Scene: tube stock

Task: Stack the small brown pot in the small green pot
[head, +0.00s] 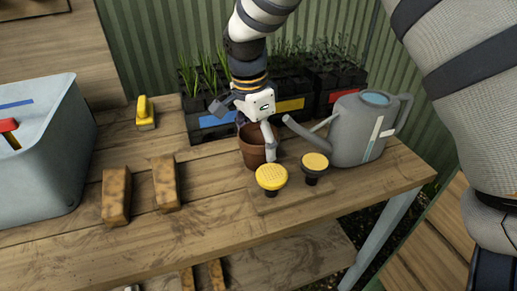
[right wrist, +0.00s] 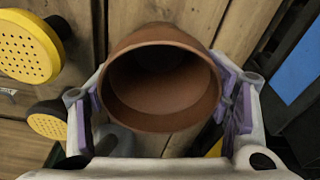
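The small brown pot (head: 250,148) stands upright on the wooden bench, in front of the black plant trays. In the right wrist view I look into its open, empty mouth (right wrist: 160,90). My right gripper (head: 245,130) is over the pot, one finger at its right side and the other out to its upper left. In the right wrist view the purple pads of my right gripper (right wrist: 158,115) stand apart on either side of the rim; it looks open around the pot. I cannot make out a green pot in either view. My left gripper is not in view.
Two yellow-topped sprinkler roses (head: 271,178) (head: 315,163) stand just in front of the pot. A grey watering can (head: 350,135) is to the right. Black seedling trays (head: 205,133) line the back. Two brown blocks (head: 116,197) (head: 165,183), a yellow-handled brush (head: 146,113) and a grey-blue bin (head: 45,160) are left.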

